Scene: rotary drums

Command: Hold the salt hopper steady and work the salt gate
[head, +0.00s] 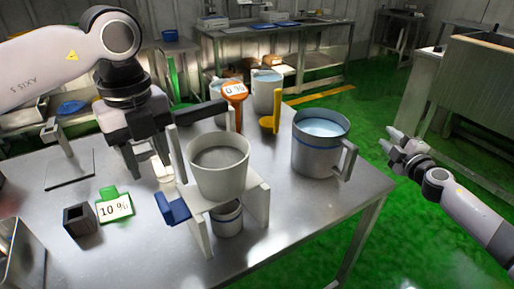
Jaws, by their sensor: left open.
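The salt hopper (218,174), a pale grey round bucket with a grey surface inside, sits upright on a white stand (256,203) on the metal table. The salt gate's blue handle (173,208) sticks out at the stand's left side, below the hopper. A small metal cup (228,219) stands under the hopper. My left gripper (152,172) is open, pointing down just left of the hopper, and looks apart from it; its arm partly hides the table behind. My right gripper (391,143) is open and empty, beyond the table's right edge, over the green floor.
A metal pail (320,146) of bluish liquid stands right of the hopper. Behind are an orange 0 % sign (235,91), a yellow scoop (270,122) and pale buckets (267,92). A green 10 % sign (115,207) and dark block (80,219) stand left. The front right tabletop is clear.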

